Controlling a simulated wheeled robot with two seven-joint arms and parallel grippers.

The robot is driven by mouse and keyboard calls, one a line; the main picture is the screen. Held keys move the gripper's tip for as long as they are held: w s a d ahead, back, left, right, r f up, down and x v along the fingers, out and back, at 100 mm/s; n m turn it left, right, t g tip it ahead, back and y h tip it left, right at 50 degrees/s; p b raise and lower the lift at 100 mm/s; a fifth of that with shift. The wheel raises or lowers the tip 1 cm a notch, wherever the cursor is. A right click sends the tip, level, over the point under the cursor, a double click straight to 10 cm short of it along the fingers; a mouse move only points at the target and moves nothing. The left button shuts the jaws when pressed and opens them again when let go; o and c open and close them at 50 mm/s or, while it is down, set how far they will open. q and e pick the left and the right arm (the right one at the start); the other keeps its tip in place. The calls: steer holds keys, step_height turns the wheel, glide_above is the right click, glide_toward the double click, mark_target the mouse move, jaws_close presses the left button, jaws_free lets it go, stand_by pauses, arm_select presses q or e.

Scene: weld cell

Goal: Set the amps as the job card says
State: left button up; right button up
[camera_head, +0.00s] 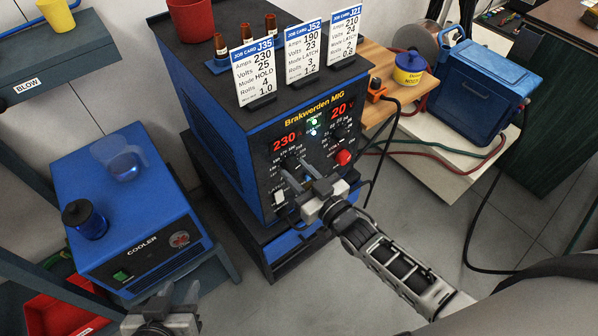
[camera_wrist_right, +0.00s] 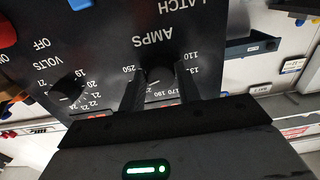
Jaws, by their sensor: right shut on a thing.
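The blue-and-black welder (camera_head: 225,140), marked Brakwerden MIG, has a red amps display (camera_head: 286,141) reading 230 and a volts display (camera_head: 343,108) reading 20. Three job cards stand on top: J35 (camera_head: 256,72) lists 230 amps, J52 (camera_head: 305,52) lists 190, J21 (camera_head: 344,36) lists 210. My right gripper (camera_head: 302,176) is at the panel's lower left. In the wrist view, its fingers (camera_wrist_right: 160,88) are shut on the black amps knob (camera_wrist_right: 158,74), one on each side. My left gripper (camera_head: 180,292) is open and empty at the bottom left.
The volts knob (camera_wrist_right: 66,90) is beside the amps knob. A red button (camera_head: 343,157) and a LATCH switch (camera_head: 279,198) are on the panel. A blue cooler (camera_head: 130,215) stands left, with a jug (camera_head: 124,165) and a dark blue canister (camera_head: 88,220) on it. Cables hang right.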

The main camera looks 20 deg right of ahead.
stand_by(0.3)
steer(key=o, duration=1)
steer(key=shift+c, duration=0.2)
steer(key=v, duration=1.6)
steer(key=shift+a, duration=0.1)
